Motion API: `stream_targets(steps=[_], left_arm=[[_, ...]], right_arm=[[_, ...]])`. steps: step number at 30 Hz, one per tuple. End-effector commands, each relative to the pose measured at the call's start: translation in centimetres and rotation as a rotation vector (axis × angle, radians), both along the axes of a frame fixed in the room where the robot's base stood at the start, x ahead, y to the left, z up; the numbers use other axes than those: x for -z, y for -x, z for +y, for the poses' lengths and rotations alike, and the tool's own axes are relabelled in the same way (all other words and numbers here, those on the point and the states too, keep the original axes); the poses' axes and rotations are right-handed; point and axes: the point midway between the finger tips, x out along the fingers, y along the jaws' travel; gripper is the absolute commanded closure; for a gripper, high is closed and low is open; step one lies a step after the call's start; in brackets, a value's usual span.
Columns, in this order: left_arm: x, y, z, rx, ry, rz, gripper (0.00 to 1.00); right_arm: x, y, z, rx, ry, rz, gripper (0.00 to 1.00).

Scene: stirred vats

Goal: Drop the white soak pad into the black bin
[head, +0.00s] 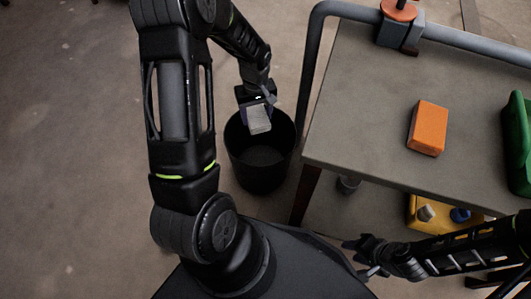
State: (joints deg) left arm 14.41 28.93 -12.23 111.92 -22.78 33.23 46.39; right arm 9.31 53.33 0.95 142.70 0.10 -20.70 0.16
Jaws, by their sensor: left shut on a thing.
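The white soak pad (258,119) is a small pale block. My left gripper (256,103) is shut on it and holds it above the mouth of the black bin (262,173). The bin is a round, open bucket standing on the floor left of the table, and its visible inside looks empty. My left arm reaches over from the left side and hides none of the bin's front wall. My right gripper (365,256) is low at the bottom right, away from the bin; its jaws are too small and dark to read.
A grey table (345,130) stands right of the bin, with a metal rail (310,65) along its edge. It bears an orange block (428,128), a green object (518,140) and a red-topped clamp (400,25). A yellow container (420,215) sits below. The floor at left is clear.

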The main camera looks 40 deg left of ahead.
Motion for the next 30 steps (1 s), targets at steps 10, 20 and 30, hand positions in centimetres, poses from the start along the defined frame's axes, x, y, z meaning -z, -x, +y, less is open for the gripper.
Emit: stream_targets(steps=[10,20,30], left_arm=[[2.2,0.0,0.0,0.001,0.000,0.000,0.79],[5.6,0.0,0.0,0.002,0.000,0.000,0.79],[6.0,0.0,0.0,0.002,0.000,0.000,0.79]], right_arm=[[1.8,-0.3,-0.3,0.008,0.005,-0.006,0.64],[4.5,-1.0,-0.9,0.022,0.014,-0.017,0.64],[4.8,-1.1,-0.9,0.025,0.015,-0.020,0.64]])
